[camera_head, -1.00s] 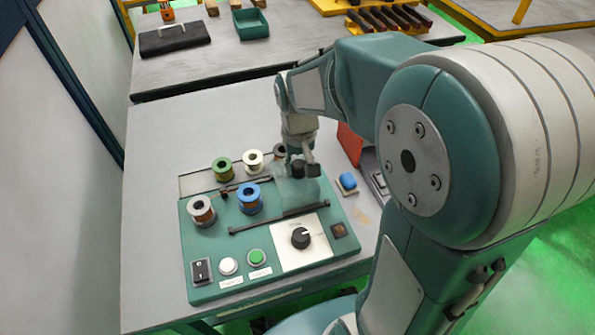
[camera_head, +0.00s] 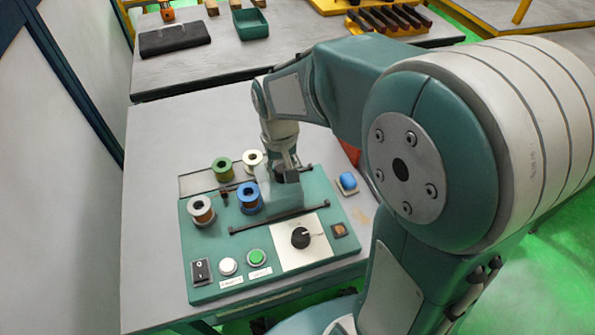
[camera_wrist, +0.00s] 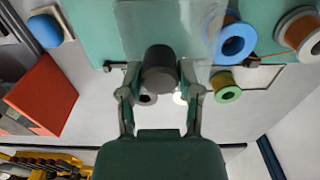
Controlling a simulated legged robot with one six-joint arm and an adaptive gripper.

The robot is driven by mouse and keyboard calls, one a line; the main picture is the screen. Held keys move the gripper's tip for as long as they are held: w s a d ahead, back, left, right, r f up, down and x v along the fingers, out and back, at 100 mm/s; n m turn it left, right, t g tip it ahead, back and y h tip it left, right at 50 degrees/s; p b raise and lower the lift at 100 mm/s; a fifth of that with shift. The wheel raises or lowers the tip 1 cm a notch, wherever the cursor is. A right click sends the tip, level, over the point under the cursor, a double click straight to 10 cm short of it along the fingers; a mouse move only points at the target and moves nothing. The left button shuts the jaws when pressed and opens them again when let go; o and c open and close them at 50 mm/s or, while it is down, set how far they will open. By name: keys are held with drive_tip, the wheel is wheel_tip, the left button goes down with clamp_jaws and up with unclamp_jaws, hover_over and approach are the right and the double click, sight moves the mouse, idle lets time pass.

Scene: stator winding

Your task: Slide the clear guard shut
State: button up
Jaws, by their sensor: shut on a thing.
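The clear guard (camera_head: 284,201) is a faint see-through panel over the teal winding machine (camera_head: 205,275), between two dark rails. It also shows in the wrist view (camera_wrist: 190,28), with its edge by the blue spool (camera_wrist: 236,42). My gripper (camera_head: 287,172) is shut on the guard's black knob (camera_wrist: 158,70), one finger on each side. In the head view the guard is right of the blue spool (camera_head: 249,200), and my gripper partly hides the knob. The near rail (camera_head: 280,217) runs in front of the guard.
Green (camera_head: 222,168), white (camera_head: 252,160) and copper (camera_head: 201,210) spools stand at the machine's left and back. A dial (camera_head: 300,237), a green button (camera_head: 257,257) and a switch (camera_head: 201,270) are in front. A blue button (camera_head: 347,181) is at the right.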

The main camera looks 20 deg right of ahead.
drive_tip(key=shift+a, duration=3.3)
drive_tip(key=o, duration=0.8)
wheel_tip(320, 180, up, 6)
drive_tip(key=s+d+r+t, duration=0.1)
drive_tip(key=s+d+t, duration=0.1)
drive_tip(key=s+d, duration=0.1)
drive_tip(key=s+d+r+t, duration=0.1)
drive_tip(key=s+d+r, duration=0.1)
drive_tip(key=s+d, duration=0.2)
drive_tip(key=s+d+r+t, duration=0.2)
drive_tip(key=s+d, duration=0.1)
drive_tip(key=s, duration=0.4)
drive_tip(key=shift+s+d+r+t, duration=0.1)
drive_tip(key=shift+d+r+t, duration=0.1)
drive_tip(key=shift+t, duration=0.1)
